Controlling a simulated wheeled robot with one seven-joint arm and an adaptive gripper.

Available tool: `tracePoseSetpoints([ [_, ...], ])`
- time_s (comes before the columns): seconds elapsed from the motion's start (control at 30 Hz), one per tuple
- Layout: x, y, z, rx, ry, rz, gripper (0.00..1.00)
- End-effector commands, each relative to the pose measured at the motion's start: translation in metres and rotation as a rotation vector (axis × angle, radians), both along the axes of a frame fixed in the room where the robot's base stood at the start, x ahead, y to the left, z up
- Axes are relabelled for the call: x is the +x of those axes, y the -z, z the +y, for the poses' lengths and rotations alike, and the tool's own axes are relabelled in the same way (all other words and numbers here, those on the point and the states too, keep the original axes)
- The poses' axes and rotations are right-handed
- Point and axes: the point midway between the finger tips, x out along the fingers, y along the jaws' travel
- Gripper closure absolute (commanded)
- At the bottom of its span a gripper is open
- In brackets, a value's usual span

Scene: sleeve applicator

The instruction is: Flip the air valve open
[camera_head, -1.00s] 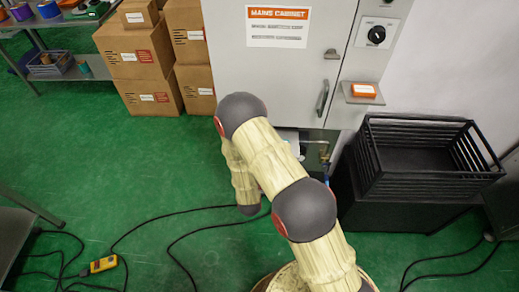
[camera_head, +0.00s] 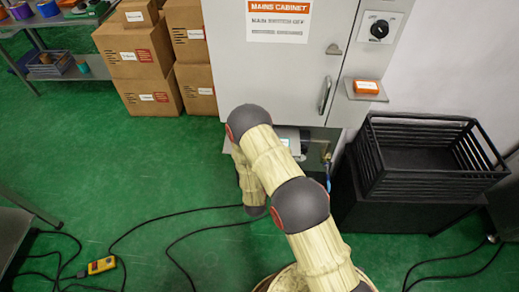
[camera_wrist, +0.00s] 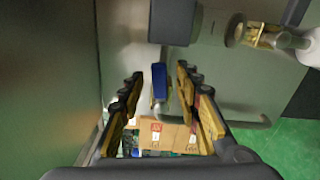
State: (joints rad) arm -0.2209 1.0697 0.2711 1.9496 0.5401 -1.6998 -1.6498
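A blue lever (camera_wrist: 160,84), which looks like the air valve's handle, shows in the wrist view between and just beyond my fingertips. My gripper (camera_wrist: 160,76) is open, with one finger on each side of the lever and gaps visible. I cannot tell whether either finger touches it. In the head view, brass pipework (camera_head: 327,156) shows low beside the cabinet, with a small blue part (camera_head: 328,184) below it. My arm hides my gripper in that view.
The grey mains cabinet (camera_head: 290,65) stands behind my arm. A black slatted crate (camera_head: 420,158) is close on the right. Cardboard boxes (camera_head: 137,62) are stacked at left. Cables and a yellow pendant (camera_head: 101,265) lie on the green floor. In the wrist view, grey piping (camera_wrist: 205,25) runs near my fingers.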

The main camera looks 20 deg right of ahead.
Motion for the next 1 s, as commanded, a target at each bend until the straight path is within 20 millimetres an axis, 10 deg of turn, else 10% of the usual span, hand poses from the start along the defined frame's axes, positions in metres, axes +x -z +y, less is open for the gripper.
tracePoseSetpoints([
  [0.4,0.0095,-0.0003,-0.0031,0.0,-0.001,0.001,0.67],
  [1.0,0.0093,-0.0002,-0.0031,0.001,-0.001,0.001,1.0],
])
